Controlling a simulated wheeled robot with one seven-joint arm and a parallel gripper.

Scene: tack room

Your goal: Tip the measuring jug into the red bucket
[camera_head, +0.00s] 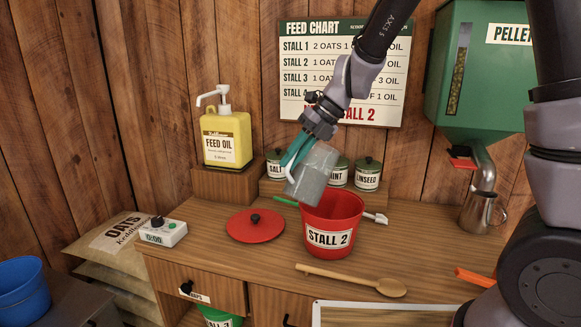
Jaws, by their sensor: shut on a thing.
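The red bucket (318,244), labelled STALL 2, stands upright on the wooden counter, its lid off. The measuring jug (314,178) is a clear grey vessel held above the bucket's rim, tilted. My gripper (293,158), with teal fingers, is shut on the jug at its left side. The jug's lower end overlaps the bucket's left rim in the picture; I cannot tell if they touch. What is inside the jug and the bucket cannot be made out.
A red lid (255,227) lies left of the bucket, and a wooden spoon (352,279) lies in front. Lidded tins (368,175) stand behind. A metal jug (482,212) stands under the green pellet dispenser (470,90). A yellow feed oil bottle (227,138) stands on a block at left.

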